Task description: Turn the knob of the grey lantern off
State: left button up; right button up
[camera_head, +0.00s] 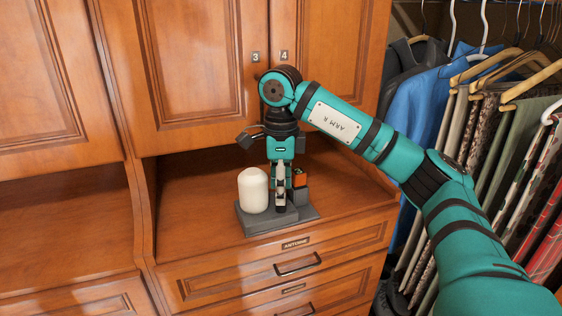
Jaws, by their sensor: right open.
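The grey lantern stands on the wooden counter in the niche. It has a flat grey base (256,224) and a white rounded dome (253,189) on its left part. My right gripper (281,198) points down over the base, just right of the dome, and is open. Its fingers hide the middle of the base, so I cannot make out the knob or whether the fingers touch it. A small dark block with an orange top (300,180) shows right of the fingers. My left gripper is out of view.
The counter (190,212) is bare left of the lantern. Cabinet doors (195,70) hang above the niche, close to my right arm. Drawers (285,265) are below. Hanging clothes (500,150) fill the right side.

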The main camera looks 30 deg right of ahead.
notch_tip(320, 180, up, 8)
jog(key=shift+r, duration=0.25)
jog(key=shift+s, duration=0.1)
dwell(0.6)
